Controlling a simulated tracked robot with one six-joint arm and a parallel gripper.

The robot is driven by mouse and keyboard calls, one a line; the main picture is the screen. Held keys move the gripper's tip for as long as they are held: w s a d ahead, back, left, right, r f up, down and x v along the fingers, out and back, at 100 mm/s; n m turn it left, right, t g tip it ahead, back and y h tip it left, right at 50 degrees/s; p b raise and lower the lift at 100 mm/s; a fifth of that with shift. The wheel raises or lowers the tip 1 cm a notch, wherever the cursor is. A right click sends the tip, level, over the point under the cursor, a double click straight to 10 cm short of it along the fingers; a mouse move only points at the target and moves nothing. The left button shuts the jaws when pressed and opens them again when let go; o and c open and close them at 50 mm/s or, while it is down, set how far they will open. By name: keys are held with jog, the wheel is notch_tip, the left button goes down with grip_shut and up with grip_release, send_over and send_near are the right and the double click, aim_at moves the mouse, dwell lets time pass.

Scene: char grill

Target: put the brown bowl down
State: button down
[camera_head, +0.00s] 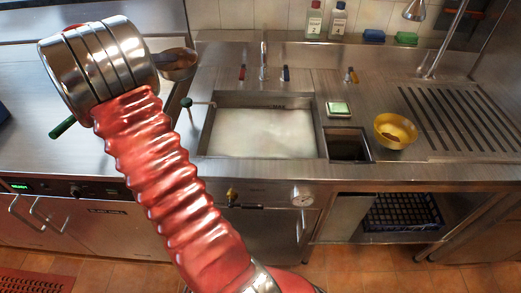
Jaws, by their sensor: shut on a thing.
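The brown bowl (179,66) shows just right of the metal end of my arm, over the left counter near the sink's back-left corner. It looks roughly upright, and its left side is hidden behind my wrist. My gripper (152,62) is shut on the brown bowl at that side. The jaws themselves are hidden by the metal cuff. I cannot tell how far the bowl's underside is from the counter.
The sink (262,133) holds cloudy water. A yellow bowl (395,130) stands between a small square basin (348,146) and the ribbed drainboard (447,116). A green-topped sponge (338,108) lies behind that basin. Bottles (314,20) stand behind. The left counter (35,125) has bare room.

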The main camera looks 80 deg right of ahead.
jog(key=s+d+f+m+g+y, duration=0.1)
jog(key=s+d+f, duration=0.25)
jog(key=s, duration=0.55)
jog(key=s+d+f+m+g, duration=0.1)
jog(key=s+d+f, duration=0.25)
jog(key=s, duration=0.55)
jog(key=m+g+y, duration=0.2)
send_over(285, 138)
notch_tip(285, 138, down, 6)
jog(key=shift+a+f, duration=0.1)
jog(key=shift+a, duration=0.05)
notch_tip(285, 138, down, 14)
jog(key=shift+f, duration=2)
